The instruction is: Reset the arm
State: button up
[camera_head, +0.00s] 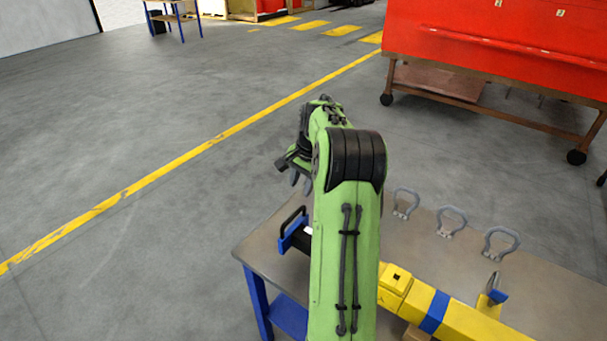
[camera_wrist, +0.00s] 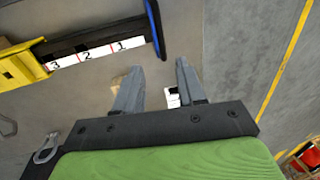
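My green arm rises in the middle of the head view, bent at a black joint. My gripper (camera_head: 298,180) hangs at its far end, over the left end of a table (camera_head: 262,251); the arm partly hides it. In the wrist view my gripper (camera_wrist: 158,85) shows two grey fingers spread apart with nothing between them. The tabletop lies below the fingers, and a small white patch (camera_wrist: 173,97) shows near the right finger.
A yellow tool (camera_head: 462,322) with a blue band and a black-and-blue end (camera_head: 294,232) lies on the table. Several grey shackles (camera_head: 451,221) stand along its back. A red wheeled cart (camera_head: 480,40) stands behind. The floor to the left is clear.

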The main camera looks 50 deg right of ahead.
jog(key=shift+s+r, duration=0.15)
jog(key=shift+r, duration=0.7)
jog(key=shift+s+r, duration=0.15)
jog(key=shift+r, duration=0.7)
